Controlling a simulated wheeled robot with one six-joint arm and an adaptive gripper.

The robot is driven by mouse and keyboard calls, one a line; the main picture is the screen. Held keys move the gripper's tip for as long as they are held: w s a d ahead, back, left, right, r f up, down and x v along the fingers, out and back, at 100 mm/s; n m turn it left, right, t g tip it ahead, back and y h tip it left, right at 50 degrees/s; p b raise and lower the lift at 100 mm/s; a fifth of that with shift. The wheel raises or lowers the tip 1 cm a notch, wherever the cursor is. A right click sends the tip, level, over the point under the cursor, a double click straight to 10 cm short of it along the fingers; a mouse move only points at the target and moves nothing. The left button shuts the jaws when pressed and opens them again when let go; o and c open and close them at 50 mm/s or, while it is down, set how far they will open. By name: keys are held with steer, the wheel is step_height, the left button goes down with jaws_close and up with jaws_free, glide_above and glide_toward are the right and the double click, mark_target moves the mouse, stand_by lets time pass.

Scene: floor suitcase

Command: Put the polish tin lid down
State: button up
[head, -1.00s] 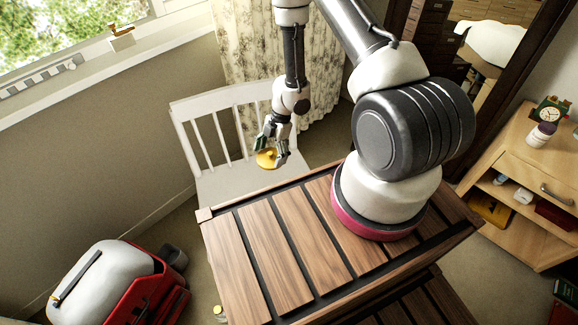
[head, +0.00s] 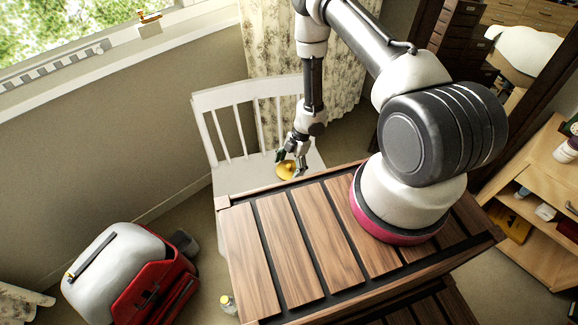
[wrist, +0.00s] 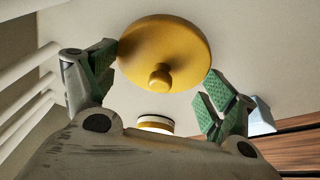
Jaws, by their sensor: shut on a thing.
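My gripper (head: 291,163) is shut on the polish tin lid (head: 286,170), a yellow disc with a small round knob. In the wrist view the lid (wrist: 188,48) sits between the green-padded fingertips, knob toward the camera. In the head view gripper and lid are over the white chair's seat (head: 240,178), near the slatted wooden top. I cannot tell whether the lid touches the seat. A small round white-and-yellow thing (wrist: 155,122), perhaps the tin, shows past the gripper's palm in the wrist view, partly hidden.
The chair's slatted back (head: 235,95) stands behind the gripper. The slatted wooden top (head: 285,245) is bare in front of my arm's base. A red and white suitcase (head: 150,285) is on the floor at left. A small bottle (head: 228,304) stands near the wooden top. A pale blue thing (wrist: 262,112) lies beside a finger.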

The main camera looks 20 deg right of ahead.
steer(key=shift+f, duration=0.1)
steer(key=o, duration=0.7)
steer(key=v, duration=1.2)
steer(key=shift+d, duration=0.15)
